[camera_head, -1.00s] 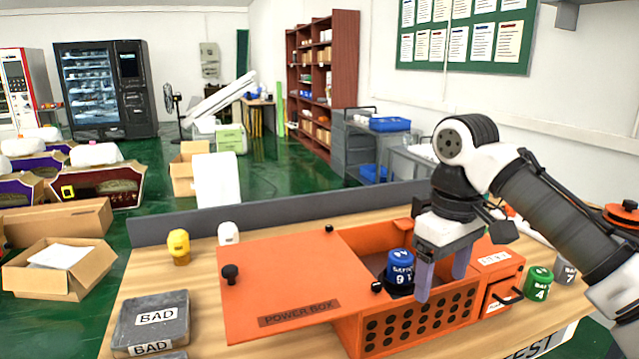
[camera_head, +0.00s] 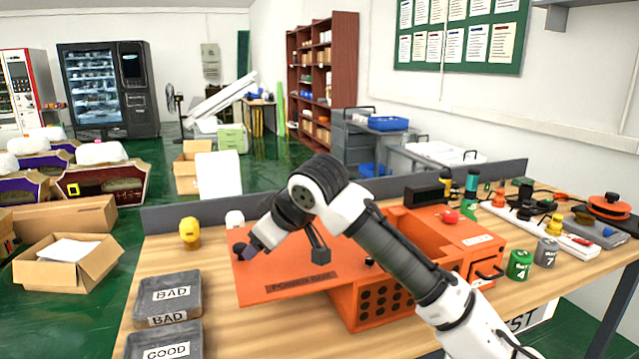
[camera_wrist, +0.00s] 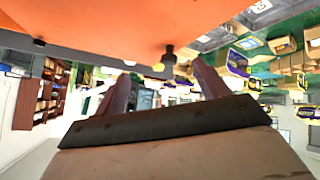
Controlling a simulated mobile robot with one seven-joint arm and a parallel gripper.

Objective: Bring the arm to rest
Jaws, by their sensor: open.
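My gripper (camera_head: 254,246) is at the left end of my arm, over or beside the left part of the orange power box lid (camera_head: 285,268), near its dark knob. Whether it touches the lid cannot be told. In the wrist view my gripper (camera_wrist: 162,82) has its two fingers spread with nothing between them, and the orange lid (camera_wrist: 120,25) fills the top. The orange power box (camera_head: 372,305) stands on the wooden table, with its lid off to the left side. My arm crosses in front of the box and hides part of its inside; no blue battery shows there.
Grey trays marked BAD (camera_head: 168,292) and GOOD (camera_head: 165,345) lie at the left. A yellow item (camera_head: 190,232) and a white one (camera_head: 235,219) stand behind the lid. Green (camera_head: 520,264) and grey (camera_head: 547,252) batteries stand right of the box, before a cluttered far right table end.

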